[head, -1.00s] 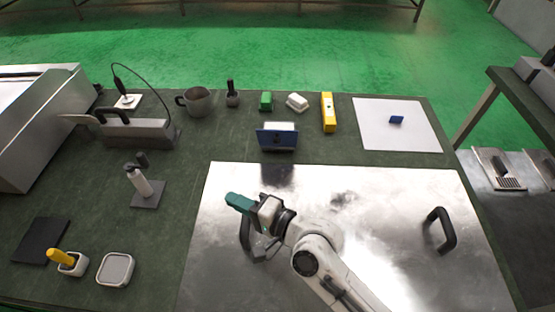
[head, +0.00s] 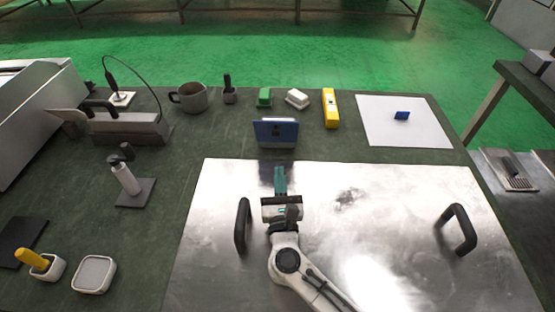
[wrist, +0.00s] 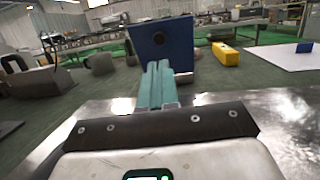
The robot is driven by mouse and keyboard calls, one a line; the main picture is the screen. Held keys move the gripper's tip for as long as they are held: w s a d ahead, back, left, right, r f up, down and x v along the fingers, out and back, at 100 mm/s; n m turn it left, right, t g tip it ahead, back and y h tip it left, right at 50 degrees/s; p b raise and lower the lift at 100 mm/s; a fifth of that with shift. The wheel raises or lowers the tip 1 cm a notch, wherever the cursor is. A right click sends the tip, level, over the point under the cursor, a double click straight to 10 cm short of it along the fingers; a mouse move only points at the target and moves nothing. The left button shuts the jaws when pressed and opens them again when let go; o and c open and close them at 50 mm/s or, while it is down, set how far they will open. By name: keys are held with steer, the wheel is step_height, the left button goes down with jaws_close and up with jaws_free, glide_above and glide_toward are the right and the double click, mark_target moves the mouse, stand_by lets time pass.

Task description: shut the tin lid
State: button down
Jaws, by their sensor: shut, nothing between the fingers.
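The blue tin (head: 264,143) stands on the green bench top just beyond the steel plate's far edge. Its blue lid (head: 275,132) stands raised, roughly upright, facing me. In the wrist view the lid (wrist: 162,40) is a broad blue panel with a dark round spot, and it hides most of the tin behind it. My gripper (head: 280,172) has teal fingers, shut and empty, over the steel plate and pointing away toward the tin. In the wrist view my fingertips (wrist: 158,66) overlap the lower part of the lid; I cannot tell whether they touch it, though the head view shows a gap.
Two black handles, left (head: 242,225) and right (head: 457,229), rise from the steel plate (head: 400,200) on either side of my arm. Beyond the tin are a green block (head: 264,98), a white dish (head: 297,98) and a yellow box (head: 330,108). A grey mug (head: 190,97) stands farther left.

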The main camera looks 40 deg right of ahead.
mark_target(276, 135)
steer(key=x, duration=0.9)
steer(key=shift+w, duration=0.25)
steer(key=shift+d+r+p, duration=0.2)
steer(key=shift+r+p, duration=0.05)
steer(key=shift+p, duration=0.1)
